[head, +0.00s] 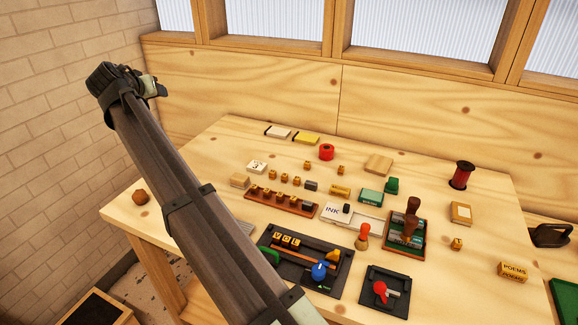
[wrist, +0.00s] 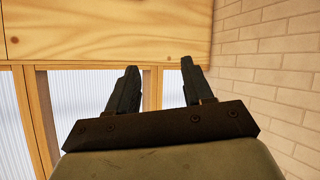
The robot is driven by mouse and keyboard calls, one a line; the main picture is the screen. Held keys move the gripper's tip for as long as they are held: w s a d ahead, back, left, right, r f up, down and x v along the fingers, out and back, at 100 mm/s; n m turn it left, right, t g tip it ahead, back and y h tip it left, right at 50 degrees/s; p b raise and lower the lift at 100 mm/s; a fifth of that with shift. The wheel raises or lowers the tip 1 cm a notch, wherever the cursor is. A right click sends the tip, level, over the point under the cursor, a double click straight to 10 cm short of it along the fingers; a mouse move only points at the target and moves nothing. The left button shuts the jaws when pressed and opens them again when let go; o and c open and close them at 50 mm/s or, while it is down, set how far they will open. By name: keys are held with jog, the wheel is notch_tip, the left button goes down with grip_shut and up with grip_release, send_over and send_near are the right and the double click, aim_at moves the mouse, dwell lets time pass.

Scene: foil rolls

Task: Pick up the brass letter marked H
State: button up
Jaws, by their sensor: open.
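Several small brass letter blocks lie on the table in the head view: a loose group (head: 285,177) behind a wooden rack, more in the rack, some reading VOL (head: 286,240) in a black tray, and one alone (head: 456,243) at the right. Their marks are mostly too small to read, so I cannot tell which is H. My gripper (wrist: 160,66) is open and empty in the wrist view, facing the wooden wall and windows. In the head view my arm's end is raised at the upper left, well away from the letters.
A brick wall (head: 60,110) stands left.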

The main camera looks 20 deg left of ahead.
jog(key=w+d+f+n+g+h, duration=0.2)
jog(key=w+d+f, duration=0.4)
jog(key=w+d, duration=0.3)
jog(key=n+g+y, duration=0.1)
jog(key=n+g, duration=0.7)
jog(key=g, duration=0.1)
send_near(307, 162)
jog(key=x, duration=0.3)
jog(key=shift+s+a+f, duration=0.1)
jog(key=shift+a, duration=0.15)
jog(key=shift+x, duration=2.8)
jog(key=shift+d, duration=0.25)
grip_shut()
